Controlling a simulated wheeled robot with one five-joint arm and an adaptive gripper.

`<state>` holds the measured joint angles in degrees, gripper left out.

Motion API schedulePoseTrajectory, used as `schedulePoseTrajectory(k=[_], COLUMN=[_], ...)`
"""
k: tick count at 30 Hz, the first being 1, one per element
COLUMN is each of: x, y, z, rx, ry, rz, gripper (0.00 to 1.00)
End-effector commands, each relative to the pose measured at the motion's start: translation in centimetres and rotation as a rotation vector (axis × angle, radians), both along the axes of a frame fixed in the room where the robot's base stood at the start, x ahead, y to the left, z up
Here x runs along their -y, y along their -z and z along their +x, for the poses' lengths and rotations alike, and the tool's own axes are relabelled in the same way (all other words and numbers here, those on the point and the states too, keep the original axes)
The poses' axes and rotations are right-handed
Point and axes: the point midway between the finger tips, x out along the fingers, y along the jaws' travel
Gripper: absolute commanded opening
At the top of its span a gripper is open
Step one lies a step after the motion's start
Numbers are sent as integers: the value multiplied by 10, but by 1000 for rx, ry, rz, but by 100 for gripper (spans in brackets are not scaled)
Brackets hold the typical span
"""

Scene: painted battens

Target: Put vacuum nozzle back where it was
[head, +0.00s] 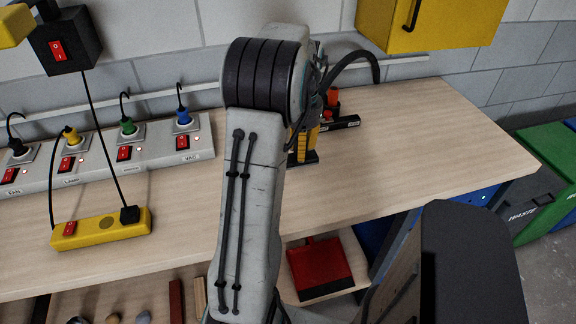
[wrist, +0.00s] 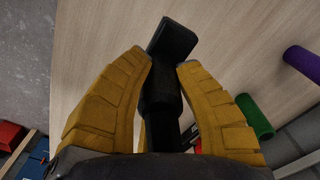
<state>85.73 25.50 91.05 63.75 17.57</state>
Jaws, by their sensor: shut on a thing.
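The vacuum nozzle (wrist: 174,38) is black, with a wide flat head and a round neck. In the wrist view my gripper (wrist: 165,64) has its yellow fingers on both sides of the neck and is shut on it. The flat head sticks out past the fingertips, over the pale wooden bench top (wrist: 95,30). In the head view my arm hides most of the gripper; part of a yellow finger (head: 304,143) shows beside it, with a dark piece below. I cannot tell whether the nozzle touches the bench.
A green cylinder (wrist: 255,116) and a purple cylinder (wrist: 303,63) lie to the right in the wrist view. A black labelled block (head: 341,123) is near the gripper. A power strip (head: 150,150) and yellow socket block (head: 100,229) are left. The bench's right part (head: 440,130) is clear.

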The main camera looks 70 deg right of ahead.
Motion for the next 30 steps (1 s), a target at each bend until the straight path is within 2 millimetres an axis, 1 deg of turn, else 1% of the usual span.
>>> schedulePoseTrajectory(k=[3,10,17,22,24,27,30], x=[-12,-22,-25,-25,-25,-24,-24], y=[5,17,22,36,48,56,60], z=[11,22,24,24,24,24,24], rx=[0,-1,-1,-1,-1,-1,0], ry=[-2,-1,0,0,0,0,1], rz=[3,1,3,4,4,2,0], gripper=[0,0,0,0,0,0,0])
